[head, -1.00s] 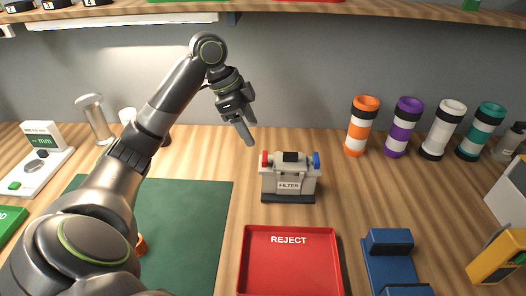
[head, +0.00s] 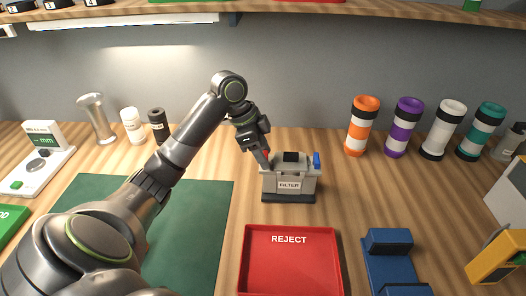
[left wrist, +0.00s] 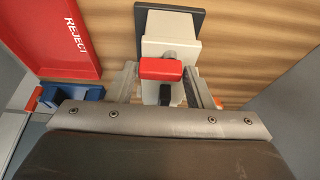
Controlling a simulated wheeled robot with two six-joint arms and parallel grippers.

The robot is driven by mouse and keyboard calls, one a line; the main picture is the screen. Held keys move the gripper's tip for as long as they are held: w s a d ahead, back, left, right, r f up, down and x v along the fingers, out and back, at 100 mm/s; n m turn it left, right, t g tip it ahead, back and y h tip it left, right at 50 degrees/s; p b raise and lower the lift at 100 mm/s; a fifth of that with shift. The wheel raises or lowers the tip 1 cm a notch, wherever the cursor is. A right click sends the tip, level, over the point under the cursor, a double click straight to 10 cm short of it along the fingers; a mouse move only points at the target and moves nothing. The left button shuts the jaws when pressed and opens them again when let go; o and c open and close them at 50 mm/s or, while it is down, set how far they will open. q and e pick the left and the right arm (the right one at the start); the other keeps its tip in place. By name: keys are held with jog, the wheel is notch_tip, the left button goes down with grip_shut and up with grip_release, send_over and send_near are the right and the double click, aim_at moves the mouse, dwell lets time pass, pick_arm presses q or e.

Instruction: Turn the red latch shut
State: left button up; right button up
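The filter box (head: 277,184), a light grey case on a dark base, stands on the bench behind the red tray. Its red latch is mostly hidden by my gripper in the head view; in the left wrist view the red latch (left wrist: 160,69) shows clearly. A blue latch (head: 316,160) stands up at the box's right end. My left gripper (head: 263,156) is at the box's left end. In the left wrist view my left gripper (left wrist: 164,85) is open, with one finger on each side of the red latch and gaps between. My right gripper is not in view.
The red REJECT tray (head: 245,262) lies in front of the box. A blue stand (head: 390,265) is at front right, and a green mat (head: 205,215) is at left under my arm. Several striped tubes stand at back right. The bench right of the box is clear.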

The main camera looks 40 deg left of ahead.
pick_arm(q)
jog(key=c, duration=0.5)
jog(key=shift+r+n+p, duration=0.2)
jog(key=shift+n+p, duration=0.2)
jog(key=shift+p, duration=0.5)
jog(key=shift+c, duration=0.2)
jog(key=n+y+p, duration=0.1)
jog(key=n+p, duration=0.3)
jog(key=p, duration=0.2)
jog(key=n+t+y+p, duration=0.1)
jog(key=n+y+p, duration=0.1)
jog(key=n+p, duration=0.2)
jog(key=w+d+n+t+y+p, duration=0.1)
jog(key=n+p, duration=0.3)
jog(key=p, duration=0.5)
jog(key=shift+d+r+n+y, duration=0.1)
jog(key=shift+r+n+y, duration=0.05)
jog(key=shift+n+y, duration=0.2)
jog(key=shift+w+f+n+y+p, duration=0.1)
jog(key=shift+n+y+p, duration=0.1)
jog(key=shift+n, duration=0.25)
jog(key=shift+f+n+y+p, duration=0.1)
jog(key=shift+n+p, duration=0.1)
jog(key=shift+n, duration=0.2)
jog(key=shift+w+n+y, duration=0.15)
jog(key=shift+n+y, duration=0.2)
jog(key=shift+n, duration=0.85)
